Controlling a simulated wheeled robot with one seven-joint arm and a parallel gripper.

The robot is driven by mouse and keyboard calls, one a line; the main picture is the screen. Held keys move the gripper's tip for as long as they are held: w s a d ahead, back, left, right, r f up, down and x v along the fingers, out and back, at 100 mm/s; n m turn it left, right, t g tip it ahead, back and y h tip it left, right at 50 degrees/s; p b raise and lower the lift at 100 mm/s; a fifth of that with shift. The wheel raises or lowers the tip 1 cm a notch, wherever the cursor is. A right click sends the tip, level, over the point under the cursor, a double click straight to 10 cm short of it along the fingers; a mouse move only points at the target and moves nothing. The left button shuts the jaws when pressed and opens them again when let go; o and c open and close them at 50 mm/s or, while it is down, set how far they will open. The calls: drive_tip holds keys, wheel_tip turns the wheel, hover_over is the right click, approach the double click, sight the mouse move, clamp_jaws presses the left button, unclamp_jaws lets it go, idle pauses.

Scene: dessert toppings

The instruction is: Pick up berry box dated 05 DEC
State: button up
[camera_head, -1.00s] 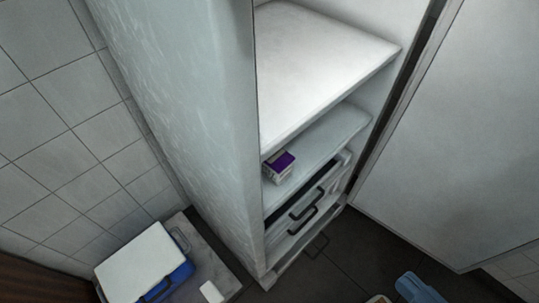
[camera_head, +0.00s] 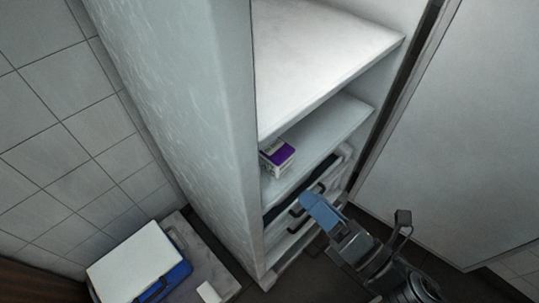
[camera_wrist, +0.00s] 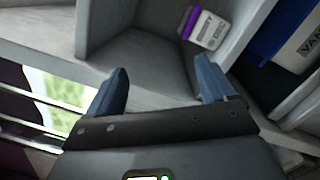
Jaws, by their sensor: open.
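A small white box with a purple top (camera_head: 278,157) stands on the lower open shelf of the cabinet, near its left wall, in the head view. The same box shows in the wrist view (camera_wrist: 206,28), at the upper right, lying at a tilt in the picture. Its printed label is too small to read, so I cannot tell its date. My gripper (camera_wrist: 164,80) is open and empty, with its two blue fingers apart. The box is beyond the fingertips and not touched. In the head view my gripper (camera_head: 318,208) is in front of the cabinet, to the lower right of the box.
The shelf above (camera_head: 325,50) is bare. Drawers with dark handles (camera_head: 297,208) are below the box. An open door (camera_head: 455,130) stands at the right. A blue case with a white lid (camera_head: 140,265) is at the lower left.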

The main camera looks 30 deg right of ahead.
sight(270, 147)
drive_tip(key=shift+o, duration=0.7)
drive_tip(key=w+f+n, duration=0.1)
drive_tip(key=w+n, duration=0.2)
drive_tip(key=n, duration=0.1)
drive_tip(key=w+d+f+n+y+b, duration=0.1)
drive_tip(key=w+f+n, duration=0.1)
drive_tip(key=w+n, duration=0.2)
drive_tip(key=w+d+f+n+g, duration=0.1)
drive_tip(key=w+n, duration=0.3)
drive_tip(key=shift+w+d+f+n+y, duration=0.1)
drive_tip(key=shift+d+f+n+y, duration=0.05)
drive_tip(key=shift+f+n+y, duration=0.2)
drive_tip(key=shift+d+p+x, duration=0.15)
drive_tip(key=shift+p+x, duration=0.05)
drive_tip(key=shift+x, duration=1.75)
drive_tip(key=shift+d+p+x, duration=0.15)
drive_tip(key=shift+x, duration=1.85)
drive_tip(key=shift+r, duration=0.1)
drive_tip(key=shift+c, duration=0.2)
drive_tip(key=c, duration=1.2)
drive_tip(key=shift+c, duration=0.2)
